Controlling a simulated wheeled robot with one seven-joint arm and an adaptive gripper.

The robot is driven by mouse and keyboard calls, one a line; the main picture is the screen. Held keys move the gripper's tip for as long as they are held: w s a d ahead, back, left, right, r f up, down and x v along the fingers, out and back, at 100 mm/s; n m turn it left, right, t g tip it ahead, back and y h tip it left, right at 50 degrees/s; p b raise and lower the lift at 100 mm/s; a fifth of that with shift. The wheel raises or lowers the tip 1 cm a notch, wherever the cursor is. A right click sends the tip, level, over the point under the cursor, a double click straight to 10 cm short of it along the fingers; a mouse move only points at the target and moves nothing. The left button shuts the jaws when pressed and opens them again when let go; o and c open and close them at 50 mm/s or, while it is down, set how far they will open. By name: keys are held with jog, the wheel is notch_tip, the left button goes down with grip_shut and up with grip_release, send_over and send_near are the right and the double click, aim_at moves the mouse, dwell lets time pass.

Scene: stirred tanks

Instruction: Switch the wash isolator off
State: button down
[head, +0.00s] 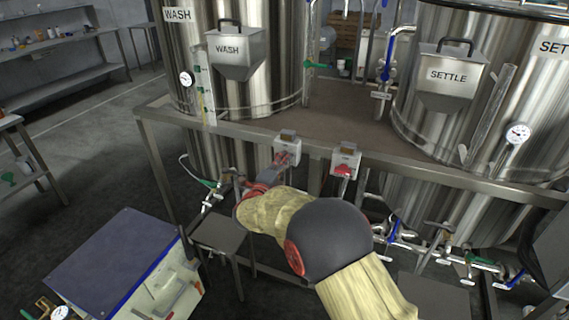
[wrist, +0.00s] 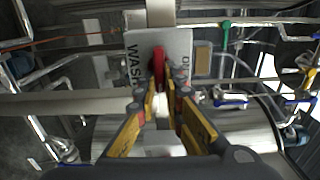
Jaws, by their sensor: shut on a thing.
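The wash isolator (head: 287,147) is a small grey box on the frame rail below the wash tank. In the wrist view its pale face (wrist: 140,43) carries the word WASH, turned sideways, with partly hidden lettering on the right. Its red handle (wrist: 159,64) stands out from the face, its long side running up and down the picture, along the line of the lettering. My gripper (wrist: 163,88) is shut on the red handle, one yellow finger on each side. In the head view my gripper (head: 281,168) is at the isolator, its fingertips partly hidden.
A similar isolator (head: 345,161) with a red handle sits to the right on the same rail (head: 420,172). The wash tank (head: 270,75) and settle tank (head: 520,100) stand behind. Pipes and valves (head: 400,238) run below the platform. A blue-grey bench (head: 120,255) is at lower left.

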jog(key=shift+f, duration=0.15)
jog(key=c, duration=2)
grip_release()
jog(key=shift+o, duration=0.5)
jog(key=v, duration=1.2)
